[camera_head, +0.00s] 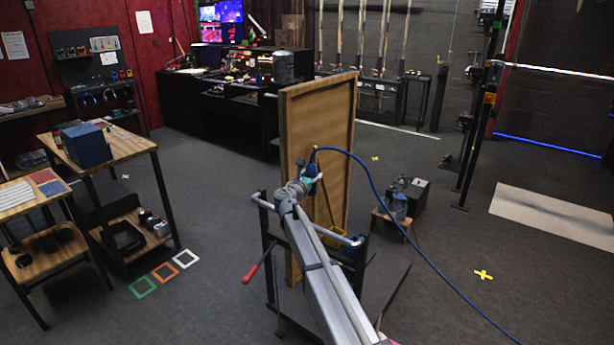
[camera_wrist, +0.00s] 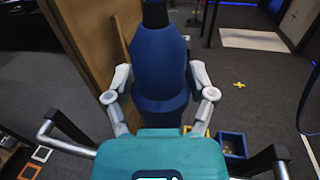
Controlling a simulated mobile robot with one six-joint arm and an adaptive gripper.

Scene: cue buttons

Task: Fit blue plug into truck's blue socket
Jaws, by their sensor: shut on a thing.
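My gripper (camera_head: 302,184) is shut on the blue plug (camera_head: 311,171), near the wooden panel. In the wrist view, the plug (camera_wrist: 158,62) stands between the two grey fingers of my gripper (camera_wrist: 160,76), its narrow dark end pointing away. A blue cable (camera_head: 372,182) runs from the plug in an arc to the lower right. A cart with silver handles (camera_head: 352,241) and a dark deck, which may be the truck, stands under my arm. A small blue-rimmed box (camera_wrist: 233,144) shows at the lower right of the wrist view; I cannot tell whether it is the blue socket.
The tall wooden panel (camera_head: 302,128) stands upright on the cart, close to my gripper. A low stool (camera_head: 392,222) and a dark box (camera_head: 411,190) are to its right. A wooden table (camera_head: 124,149) is at left. The floor at right is mostly clear.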

